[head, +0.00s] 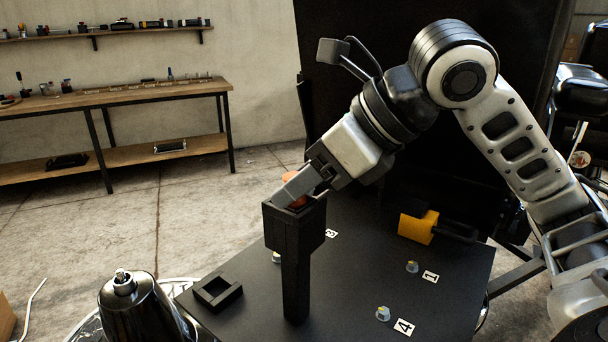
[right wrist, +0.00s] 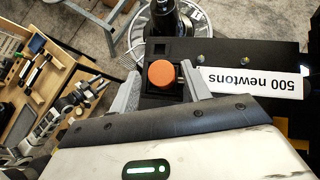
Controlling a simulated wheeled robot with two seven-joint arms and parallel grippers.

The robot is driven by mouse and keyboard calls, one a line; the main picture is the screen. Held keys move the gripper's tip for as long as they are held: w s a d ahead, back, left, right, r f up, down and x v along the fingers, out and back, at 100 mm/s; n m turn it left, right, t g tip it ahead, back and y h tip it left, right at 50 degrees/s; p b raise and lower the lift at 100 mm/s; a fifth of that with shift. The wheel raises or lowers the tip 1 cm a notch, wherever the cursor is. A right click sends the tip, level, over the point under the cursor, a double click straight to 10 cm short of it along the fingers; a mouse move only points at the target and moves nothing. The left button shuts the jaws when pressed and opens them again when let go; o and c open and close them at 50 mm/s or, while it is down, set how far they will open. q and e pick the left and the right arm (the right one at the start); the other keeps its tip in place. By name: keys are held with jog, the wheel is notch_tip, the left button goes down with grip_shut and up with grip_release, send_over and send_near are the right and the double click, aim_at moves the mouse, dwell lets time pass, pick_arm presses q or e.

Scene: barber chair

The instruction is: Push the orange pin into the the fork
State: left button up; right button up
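The orange pin (right wrist: 161,74) shows its round head in the right wrist view, seated at the top of a black upright block on a post. I take this black block (head: 293,235) to be the fork; its slot is hidden. In the head view the pin (head: 293,176) is partly covered by a finger of my right gripper (head: 302,186). In the right wrist view the gripper's fingers (right wrist: 160,88) stand on both sides of the pin with gaps, so it is open. How deep the pin sits cannot be told. My left gripper is out of view.
The black table (head: 350,290) carries a small square black frame (head: 217,292), a yellow block (head: 418,227) and several small pegs with number labels. A dark rounded post (head: 140,308) stands at the front left. A "500 newtons" label (right wrist: 252,83) shows in the right wrist view.

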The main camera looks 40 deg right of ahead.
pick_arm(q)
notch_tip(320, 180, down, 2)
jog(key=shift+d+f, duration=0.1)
pick_arm(e)
jog(key=shift+f, duration=0.2)
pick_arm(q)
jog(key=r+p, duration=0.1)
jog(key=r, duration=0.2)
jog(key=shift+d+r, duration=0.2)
pick_arm(e)
jog(key=v, duration=1.6)
jog(key=shift+r, duration=0.2)
jog(key=shift+f, duration=0.1)
